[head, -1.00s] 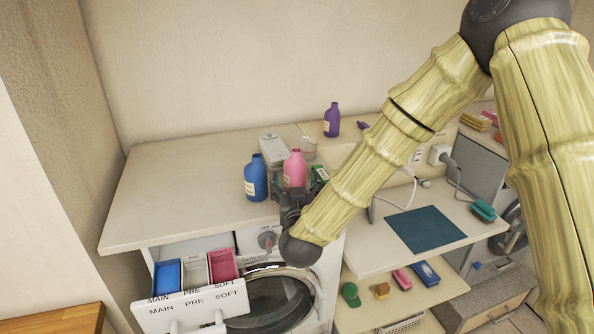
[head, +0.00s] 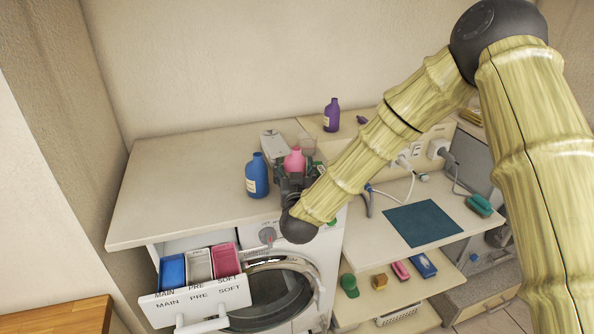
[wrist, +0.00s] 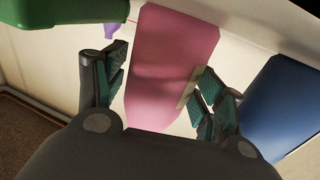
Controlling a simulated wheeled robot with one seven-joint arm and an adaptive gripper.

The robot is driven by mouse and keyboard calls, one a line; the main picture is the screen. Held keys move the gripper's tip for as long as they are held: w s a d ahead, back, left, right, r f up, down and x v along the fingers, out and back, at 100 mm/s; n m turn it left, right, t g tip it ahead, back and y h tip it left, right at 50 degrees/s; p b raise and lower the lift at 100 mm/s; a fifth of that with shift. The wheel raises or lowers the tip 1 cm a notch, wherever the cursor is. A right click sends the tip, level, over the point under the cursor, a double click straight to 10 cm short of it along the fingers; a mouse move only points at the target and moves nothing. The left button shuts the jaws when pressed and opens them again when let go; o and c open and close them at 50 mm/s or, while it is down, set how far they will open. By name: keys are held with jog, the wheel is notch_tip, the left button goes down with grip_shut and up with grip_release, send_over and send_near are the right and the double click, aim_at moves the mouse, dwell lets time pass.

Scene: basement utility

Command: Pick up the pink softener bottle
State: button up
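The pink softener bottle (head: 294,160) stands on the worktop above the washing machine, just right of the blue bottle (head: 257,176). My gripper (head: 292,178) is in front of it and hides its lower part. In the wrist view the pink bottle (wrist: 172,65) fills the space between my two fingers (wrist: 160,90). The fingers are spread, with a narrow gap at the left one. The right finger overlaps the edge of the bottle's label, and I cannot tell whether it touches.
The blue bottle shows close beside the right finger in the wrist view (wrist: 287,95). A green object (wrist: 60,12) is near the left finger. A pale grey container (head: 272,144) and a purple bottle (head: 332,115) stand farther back. The open detergent drawer (head: 195,300) juts out below.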

aim_at(295, 164)
jog(key=shift+d, duration=0.1)
jog(key=c, duration=0.8)
jog(key=shift+r, duration=0.15)
jog(key=shift+r+b, duration=0.75)
jog(key=shift+r, duration=0.1)
jog(key=shift+r+b, duration=0.5)
jog(key=shift+r, duration=0.3)
jog(key=s+d+b, duration=0.1)
jog(key=s+b, duration=0.1)
jog(key=s, duration=0.3)
jog(key=s+d+r+b, duration=0.1)
jog(key=s+d, duration=0.1)
jog(key=s, duration=0.3)
jog(key=s+d+b, duration=0.1)
jog(key=s+b, duration=0.1)
jog(key=s, duration=0.3)
jog(key=shift+s+d+r+b, duration=0.2)
jog(key=shift+d+r+b, duration=0.05)
jog(key=shift+b, duration=0.05)
